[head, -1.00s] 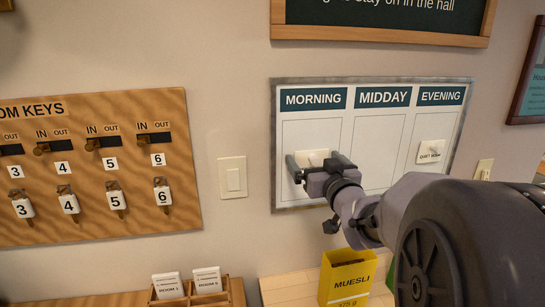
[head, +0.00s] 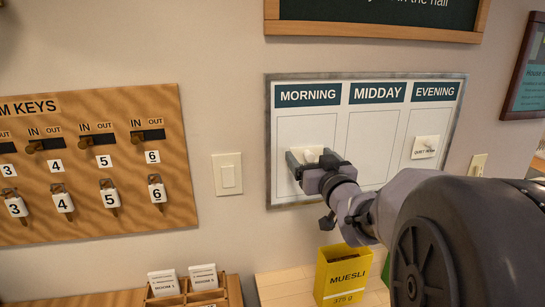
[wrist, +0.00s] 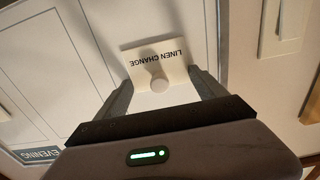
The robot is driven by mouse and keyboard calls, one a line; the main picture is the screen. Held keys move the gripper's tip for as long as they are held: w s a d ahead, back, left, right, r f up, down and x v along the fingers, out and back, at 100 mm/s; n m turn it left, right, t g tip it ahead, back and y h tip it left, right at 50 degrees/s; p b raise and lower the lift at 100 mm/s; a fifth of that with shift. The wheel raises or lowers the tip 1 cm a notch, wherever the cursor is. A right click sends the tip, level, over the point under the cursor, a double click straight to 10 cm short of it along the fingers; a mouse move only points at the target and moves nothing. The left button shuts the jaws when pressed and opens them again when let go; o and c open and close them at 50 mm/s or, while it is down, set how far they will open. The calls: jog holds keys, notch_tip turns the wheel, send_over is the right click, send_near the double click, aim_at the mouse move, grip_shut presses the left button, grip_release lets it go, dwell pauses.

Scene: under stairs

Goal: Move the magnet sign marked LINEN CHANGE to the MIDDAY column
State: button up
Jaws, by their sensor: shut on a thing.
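The white LINEN CHANGE sign (wrist: 157,65) shows upside down in the wrist view, with a round knob on its face. In the head view the sign (head: 313,154) is at the MORNING column (head: 308,126), partly hidden by my gripper. My gripper (head: 311,163) is shut on the sign, with one finger at each side; it also shows in the wrist view (wrist: 162,88). I cannot tell whether the sign touches the board. The MIDDAY column (head: 373,140) is bare where visible, its lower part hidden by my arm.
Another white sign (head: 424,147) hangs in the EVENING column. A light switch (head: 228,175) and a key board (head: 90,165) are on the wall to the left. A yellow MUESLI box (head: 342,275) and a wooden card holder (head: 195,298) stand below.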

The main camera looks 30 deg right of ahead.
jog(key=shift+v, duration=2.45)
jog(key=shift+w, duration=0.1)
